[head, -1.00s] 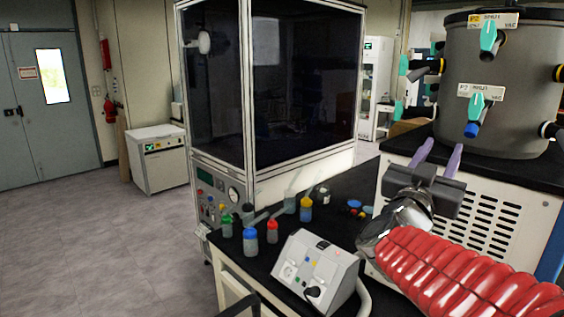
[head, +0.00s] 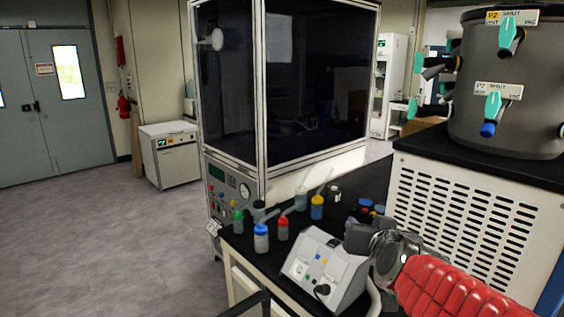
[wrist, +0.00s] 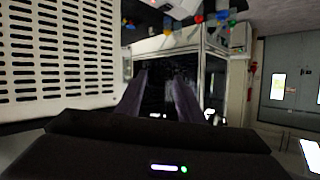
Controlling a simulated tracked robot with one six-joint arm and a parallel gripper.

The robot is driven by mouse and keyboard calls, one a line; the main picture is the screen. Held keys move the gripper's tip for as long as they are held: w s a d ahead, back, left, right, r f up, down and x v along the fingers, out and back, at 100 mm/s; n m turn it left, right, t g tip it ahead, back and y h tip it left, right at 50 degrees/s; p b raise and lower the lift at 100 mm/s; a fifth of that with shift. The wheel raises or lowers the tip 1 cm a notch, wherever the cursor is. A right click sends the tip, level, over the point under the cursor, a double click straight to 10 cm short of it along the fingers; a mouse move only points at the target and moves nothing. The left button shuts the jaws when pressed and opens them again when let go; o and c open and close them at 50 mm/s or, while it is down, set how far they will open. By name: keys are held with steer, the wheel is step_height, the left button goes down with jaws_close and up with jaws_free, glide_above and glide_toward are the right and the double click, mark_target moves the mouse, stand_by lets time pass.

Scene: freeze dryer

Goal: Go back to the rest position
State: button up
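My gripper (head: 362,238) shows in the head view at the lower right, at the end of my red-sleeved arm. It is in front of the white vented cabinet and just right of the grey control box (head: 325,268). Its fingers are hidden from the head view. In the wrist view, the two purple fingers of my gripper (wrist: 160,85) stand apart with nothing held between them. The grey drum (head: 505,95) with teal valve handles stands on the cabinet (head: 455,215), up and right of my gripper.
Several small bottles, including a blue-capped one (head: 261,238), stand on the black bench left of the control box. A large glass-fronted enclosure (head: 315,85) stands behind. A small white unit (head: 170,158) stands by the wall. The floor (head: 95,245) at left is clear.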

steer(key=s+a+f+n+g+y, duration=0.15)
steer(key=s+a+f+g, duration=0.3)
steer(key=s+f, duration=0.5)
steer(key=s+d+f+g, duration=0.2)
steer(key=s+g, duration=0.2)
steer(key=s, duration=1)
steer(key=shift+s+f+n+h, duration=0.2)
steer(key=shift+s+n+h, duration=0.15)
steer(key=shift+s, duration=0.05)
